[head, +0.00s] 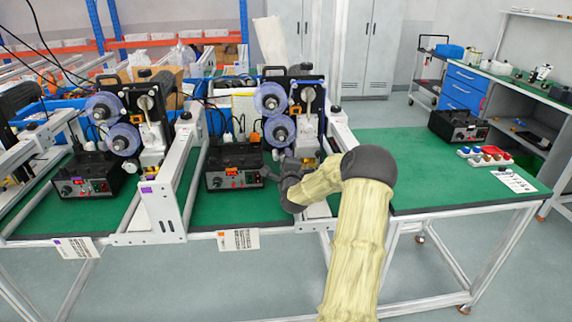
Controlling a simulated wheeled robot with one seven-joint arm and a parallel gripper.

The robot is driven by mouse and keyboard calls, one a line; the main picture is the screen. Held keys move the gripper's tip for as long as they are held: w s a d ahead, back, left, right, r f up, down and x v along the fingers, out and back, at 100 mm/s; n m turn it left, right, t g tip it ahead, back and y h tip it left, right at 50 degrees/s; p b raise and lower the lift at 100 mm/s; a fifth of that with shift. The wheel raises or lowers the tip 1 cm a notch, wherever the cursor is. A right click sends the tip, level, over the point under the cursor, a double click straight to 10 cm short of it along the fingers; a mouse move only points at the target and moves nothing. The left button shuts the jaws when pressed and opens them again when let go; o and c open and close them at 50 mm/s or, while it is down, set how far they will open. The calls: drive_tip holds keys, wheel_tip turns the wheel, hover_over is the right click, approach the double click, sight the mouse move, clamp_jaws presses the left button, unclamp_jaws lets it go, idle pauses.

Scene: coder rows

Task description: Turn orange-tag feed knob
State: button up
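The middle station has a black control box (222,160) on the green table top. An orange tag (232,173) shows on its front face, with a small dark knob (216,182) at the left of that face. I cannot tell the knob's turned angle or whether it is the feed knob. My gripper (278,174) is just right of the box, low over the table near the machine. It is small and dark against the machine, so its fingers are unclear, and any contact with the box cannot be told.
Film-reel coders (275,115) stand behind the box. A white metal frame (160,205) divides it from the left station's similar box (88,178). A paper label (238,240) hangs at the front edge. The right table (430,180) has free room.

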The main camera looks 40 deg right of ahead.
drive_tip(key=shift+f+m, duration=0.15)
drive_tip(key=shift+m, duration=0.15)
drive_tip(key=o, duration=1)
drive_tip(key=shift+c, duration=0.2)
drive_tip(key=b+v, duration=0.1)
drive_tip(key=v, duration=1.6)
drive_tip(key=shift+s, duration=0.15)
drive_tip(key=shift+a, duration=0.15)
